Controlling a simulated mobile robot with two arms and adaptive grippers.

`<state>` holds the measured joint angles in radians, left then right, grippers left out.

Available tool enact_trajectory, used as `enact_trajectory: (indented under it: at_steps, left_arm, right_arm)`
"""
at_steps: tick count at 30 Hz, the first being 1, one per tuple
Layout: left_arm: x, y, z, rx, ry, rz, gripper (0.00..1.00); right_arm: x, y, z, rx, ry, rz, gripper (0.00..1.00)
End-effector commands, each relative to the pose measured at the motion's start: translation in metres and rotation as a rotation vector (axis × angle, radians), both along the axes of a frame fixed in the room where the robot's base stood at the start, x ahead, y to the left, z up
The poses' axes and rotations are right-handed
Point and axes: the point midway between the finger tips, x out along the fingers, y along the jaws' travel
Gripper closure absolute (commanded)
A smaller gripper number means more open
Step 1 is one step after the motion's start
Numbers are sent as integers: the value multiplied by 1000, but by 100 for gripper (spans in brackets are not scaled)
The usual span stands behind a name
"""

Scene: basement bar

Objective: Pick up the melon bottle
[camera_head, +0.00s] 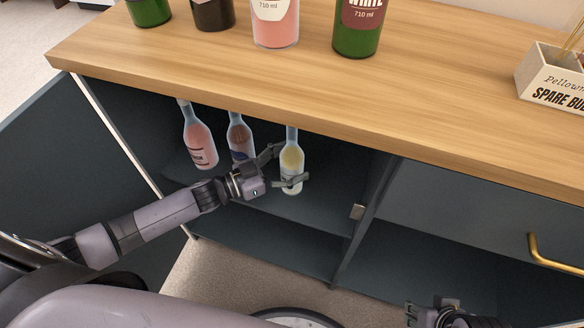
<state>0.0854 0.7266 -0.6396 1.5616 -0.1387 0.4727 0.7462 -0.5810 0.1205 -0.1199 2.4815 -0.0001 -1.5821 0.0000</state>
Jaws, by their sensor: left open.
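A clear bottle with pale yellow contents (292,160) stands on the shelf inside the open cabinet; I take it for the melon bottle, but its label is too small to read. My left gripper (287,168) reaches in from the left and is open. One finger is at the bottle's left side and the other crosses low in front of it. I cannot tell whether either finger touches it. My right gripper (434,308) is at the bottom edge, away from the bottles, partly cut off.
A pink bottle (198,140) and a dark-filled bottle (239,138) stand on the same shelf to the left. The wooden countertop (300,85) overhangs the shelf and holds several larger bottles and a small box (552,80). The open cabinet door (70,165) is at left.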

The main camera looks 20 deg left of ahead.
Motion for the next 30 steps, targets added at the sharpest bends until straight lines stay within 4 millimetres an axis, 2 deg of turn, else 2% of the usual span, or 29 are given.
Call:
enact_trajectory:
  at_steps: [8,30]
  left_arm:
    - [2,-2,0,1,1,0,27]
    - [1,-2,0,1,1,0,77]
  right_arm:
    - [0,0,-1,0,-1,0,71]
    - [0,0,-1,0,0,0,71]
